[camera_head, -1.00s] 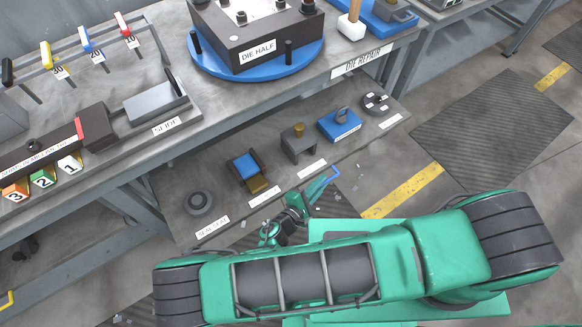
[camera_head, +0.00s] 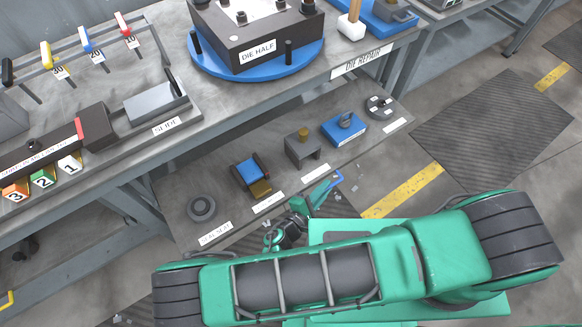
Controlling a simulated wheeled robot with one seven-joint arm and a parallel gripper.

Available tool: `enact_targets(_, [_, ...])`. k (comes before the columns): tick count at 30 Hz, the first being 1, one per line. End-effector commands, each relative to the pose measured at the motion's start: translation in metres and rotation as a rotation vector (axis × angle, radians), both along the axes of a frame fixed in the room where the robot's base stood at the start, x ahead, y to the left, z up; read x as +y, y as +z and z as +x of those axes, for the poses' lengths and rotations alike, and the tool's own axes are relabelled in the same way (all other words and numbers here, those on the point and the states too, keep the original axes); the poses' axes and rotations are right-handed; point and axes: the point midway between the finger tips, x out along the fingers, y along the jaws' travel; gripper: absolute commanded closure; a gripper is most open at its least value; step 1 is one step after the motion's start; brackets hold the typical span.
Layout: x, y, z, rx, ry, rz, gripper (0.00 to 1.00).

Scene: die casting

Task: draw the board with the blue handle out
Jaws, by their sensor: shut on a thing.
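The grey board (camera_head: 233,191) is a pull-out shelf under the workbench, part way out, with its front edge toward me. Its blue handle (camera_head: 338,180) sticks out at the front edge, right of centre. My gripper (camera_head: 323,193), at the end of my green arm, is shut on the handle. The fingertips are small in this view and partly hidden by the wrist.
On the board stand a dark ring (camera_head: 202,208), a blue-and-brass part (camera_head: 251,175), a grey bracket (camera_head: 302,148), a blue block (camera_head: 344,129) and a round dark part (camera_head: 381,106). The workbench (camera_head: 218,101) overhangs the board's back. Open floor lies to the right.

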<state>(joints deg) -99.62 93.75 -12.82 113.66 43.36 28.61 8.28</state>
Motion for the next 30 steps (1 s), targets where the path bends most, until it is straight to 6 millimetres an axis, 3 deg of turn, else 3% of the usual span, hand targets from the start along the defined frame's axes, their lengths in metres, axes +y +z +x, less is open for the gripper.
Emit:
enact_targets(26, [-0.015,0.000,-0.020,0.001,-0.005,-0.007,1.00])
enact_targets(27, [-0.016,0.000,-0.020,0.002,-0.005,-0.007,0.86])
enact_targets(30, [-0.016,0.000,-0.021,0.003,-0.005,-0.008,0.83])
